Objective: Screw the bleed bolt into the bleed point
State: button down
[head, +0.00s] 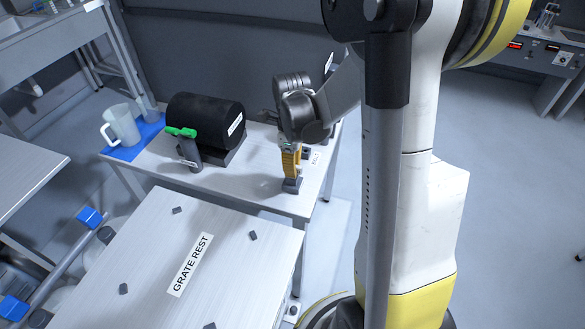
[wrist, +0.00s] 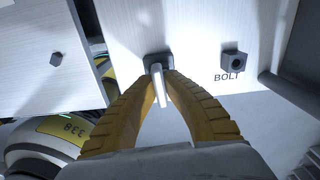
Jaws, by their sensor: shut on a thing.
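My gripper (head: 290,168) points down over the front right corner of the far table. Its yellow fingers are closed around a slim pale rod, which looks like the bleed bolt (wrist: 160,88). The bolt stands roughly upright between the fingertips in the wrist view. A small dark block (head: 292,186), probably the bleed point, sits on the table directly below the fingertips. The bolt's lower end meets this block in the wrist view, but the fingers hide how deep it sits. A dark holder with a round hole (wrist: 235,63), beside the word BOLT, stands to the right and appears empty.
A black cylinder (head: 205,124) lies on the table, with a green-handled part (head: 182,133) in front. A clear jug (head: 122,127) stands on a blue mat at the left. The GRATE REST table (head: 150,265) in front carries small dark pegs. Floor is open at right.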

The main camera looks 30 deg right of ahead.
jog(key=m, duration=0.2)
jog(key=shift+m, duration=0.4)
jog(key=m, duration=0.3)
jog(key=c, duration=1.5)
grip_release()
jog(key=shift+c, duration=0.2)
notch_tip(320, 180, up, 12)
